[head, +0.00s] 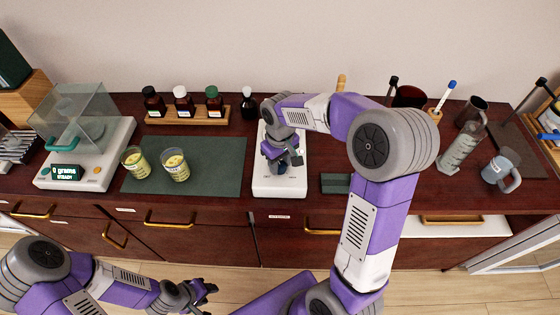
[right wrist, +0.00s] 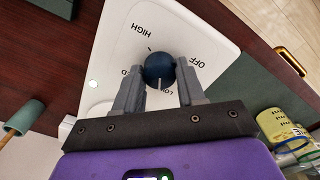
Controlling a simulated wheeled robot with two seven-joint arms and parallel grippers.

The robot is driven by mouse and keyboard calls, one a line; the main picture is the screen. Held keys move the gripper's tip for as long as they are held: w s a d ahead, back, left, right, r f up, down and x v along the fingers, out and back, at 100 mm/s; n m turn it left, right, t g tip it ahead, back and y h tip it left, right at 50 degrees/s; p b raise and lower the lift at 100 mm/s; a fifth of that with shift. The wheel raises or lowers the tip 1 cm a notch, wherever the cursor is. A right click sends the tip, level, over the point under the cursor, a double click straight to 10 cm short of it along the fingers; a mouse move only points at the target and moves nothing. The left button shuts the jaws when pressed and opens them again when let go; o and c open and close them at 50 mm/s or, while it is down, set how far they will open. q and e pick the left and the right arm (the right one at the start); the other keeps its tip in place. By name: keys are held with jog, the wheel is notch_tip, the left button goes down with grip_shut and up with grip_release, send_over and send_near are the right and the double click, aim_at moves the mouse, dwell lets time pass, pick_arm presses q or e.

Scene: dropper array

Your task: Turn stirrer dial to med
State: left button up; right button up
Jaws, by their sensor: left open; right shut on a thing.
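The white stirrer (head: 279,186) stands at the middle of the counter, largely covered by my right arm in the head view. In the right wrist view its dark blue round dial (right wrist: 158,68) sits on the white panel (right wrist: 120,38), with HIGH, OFF, LOW and a partly covered MED printed around it. My right gripper (right wrist: 160,67) is shut on the dial, one finger on each side. A pale mark on the dial's near side points toward the gripper, close to LOW. My left gripper (head: 204,289) is open and empty, low in front of the drawers.
A dark green mat (head: 215,158) with two yellow-filled beakers lies left of the stirrer. A balance (head: 95,155) stands further left. Brown bottles (head: 182,100) stand behind; a mug (head: 500,171) stands at the right.

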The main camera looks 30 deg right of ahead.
aim_at(280, 165)
jog(key=m, duration=0.6)
jog(key=shift+p, duration=0.3)
jog(key=m+p, duration=0.1)
jog(key=m, duration=0.5)
jog(key=shift+m, duration=0.4)
jog(key=o, duration=1.1)
jog(key=shift+c, duration=0.2)
notch_tip(280, 165, up, 8)
jog(key=shift+f+p, duration=0.2)
jog(key=shift+p, duration=0.6)
